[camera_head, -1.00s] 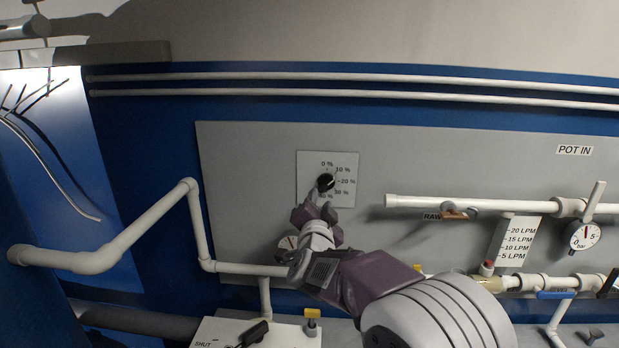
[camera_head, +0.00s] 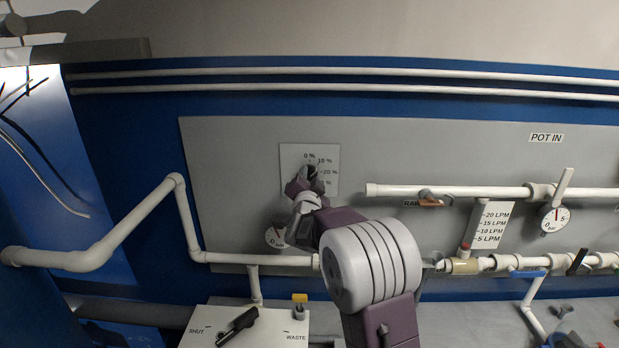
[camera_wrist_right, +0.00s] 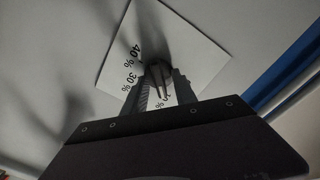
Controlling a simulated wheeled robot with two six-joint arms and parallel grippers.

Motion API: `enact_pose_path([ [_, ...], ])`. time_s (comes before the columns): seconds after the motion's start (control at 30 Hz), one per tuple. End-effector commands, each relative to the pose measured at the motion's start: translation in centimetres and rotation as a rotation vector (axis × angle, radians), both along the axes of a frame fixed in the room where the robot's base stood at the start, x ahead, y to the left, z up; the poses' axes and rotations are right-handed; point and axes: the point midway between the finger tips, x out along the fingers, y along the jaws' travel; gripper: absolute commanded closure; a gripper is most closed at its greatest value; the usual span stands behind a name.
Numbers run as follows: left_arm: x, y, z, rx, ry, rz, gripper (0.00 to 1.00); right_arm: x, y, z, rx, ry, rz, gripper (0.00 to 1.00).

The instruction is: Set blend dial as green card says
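The blend dial (camera_head: 312,172) is a dark round knob on a white square plate (camera_head: 290,155) with percent marks, mounted on the grey panel. My right gripper (camera_head: 305,182) is at the dial and covers its lower left part. In the right wrist view the dial's knob (camera_wrist_right: 158,74) lies between the two fingers of my right gripper (camera_wrist_right: 162,88), which look open around it. Whether they touch it is hard to tell. The dial's exact setting is hidden. No green card shows. My left gripper is not in view.
A white pipe (camera_head: 460,191) with a valve and a gauge (camera_head: 554,218) runs to the right. A lower pipe (camera_head: 225,258) and a small gauge (camera_head: 275,236) are near my right arm. A white box (camera_head: 205,318) with a black lever stands below.

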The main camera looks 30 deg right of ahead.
Motion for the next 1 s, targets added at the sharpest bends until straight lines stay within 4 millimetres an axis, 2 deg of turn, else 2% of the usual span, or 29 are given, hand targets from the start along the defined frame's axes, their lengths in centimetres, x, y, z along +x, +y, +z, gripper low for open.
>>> enact_pose_path([
  [0.03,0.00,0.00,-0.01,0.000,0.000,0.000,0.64,-0.01,0.01,0.00,0.000,0.000,0.000,0.82],
  [0.1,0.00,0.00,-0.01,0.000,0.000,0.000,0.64,-0.01,0.02,0.01,0.000,0.000,0.000,1.00],
  [0.57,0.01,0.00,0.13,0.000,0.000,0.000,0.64,-0.04,-0.01,0.18,-0.063,0.035,-0.001,1.00],
  [1.0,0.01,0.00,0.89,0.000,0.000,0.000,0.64,0.03,0.08,0.45,-0.363,0.217,-0.002,1.00],
])
